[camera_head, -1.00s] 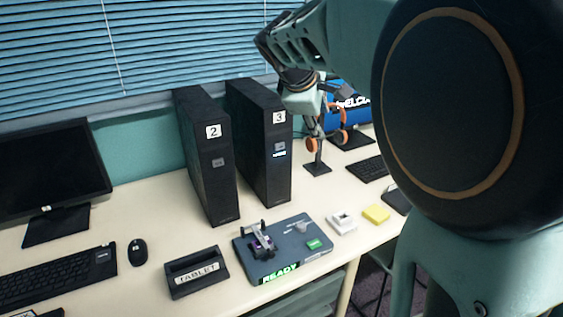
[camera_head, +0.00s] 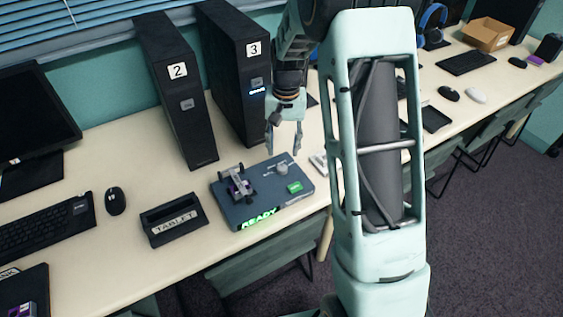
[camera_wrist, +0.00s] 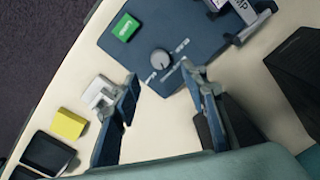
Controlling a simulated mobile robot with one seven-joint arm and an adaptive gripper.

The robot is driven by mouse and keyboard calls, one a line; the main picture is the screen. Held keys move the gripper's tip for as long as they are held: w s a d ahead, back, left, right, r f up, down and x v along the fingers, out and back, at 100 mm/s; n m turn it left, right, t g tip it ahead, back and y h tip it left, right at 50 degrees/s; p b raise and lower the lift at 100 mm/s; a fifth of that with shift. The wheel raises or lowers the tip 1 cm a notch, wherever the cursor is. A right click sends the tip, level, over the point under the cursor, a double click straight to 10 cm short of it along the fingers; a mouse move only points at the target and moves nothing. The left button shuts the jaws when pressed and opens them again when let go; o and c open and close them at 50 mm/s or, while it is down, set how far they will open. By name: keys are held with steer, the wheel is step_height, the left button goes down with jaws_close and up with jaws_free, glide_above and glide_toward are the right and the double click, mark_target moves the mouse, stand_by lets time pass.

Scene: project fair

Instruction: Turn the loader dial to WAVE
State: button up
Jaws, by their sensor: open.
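The loader (camera_head: 248,213) is a dark blue-grey box on the table, with a lit green READY sign on its front edge. Its dial (camera_head: 282,168) is a small grey round knob near the back right, beside a green button (camera_head: 295,187). In the wrist view the dial (camera_wrist: 160,59) has a pale pointer line and small white labels around it, too small to read. My gripper (camera_head: 284,150) is open and empty, above the table just behind the dial. In the wrist view its fingers (camera_wrist: 163,92) are spread apart, with the dial beyond their tips, not touched.
A clamp-like fixture (camera_head: 236,184) stands on the loader's left. A TABLET stand (camera_head: 173,219) is to its left, and black towers 2 (camera_head: 178,90) and 3 (camera_head: 236,75) stand behind. A white block (camera_wrist: 99,94) and yellow block (camera_wrist: 69,124) lie near the fingers.

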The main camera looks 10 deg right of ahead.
mark_target(282, 167)
step_height(282, 167, down, 8)
steer(key=shift+a, duration=0.1)
stand_by(0.4)
jaws_close()
steer(key=shift+n, duration=0.3)
steer(key=n+b, duration=0.1)
steer(key=n, duration=0.2)
steer(key=shift+w+n, duration=0.1)
steer(key=shift+n, duration=2.5)
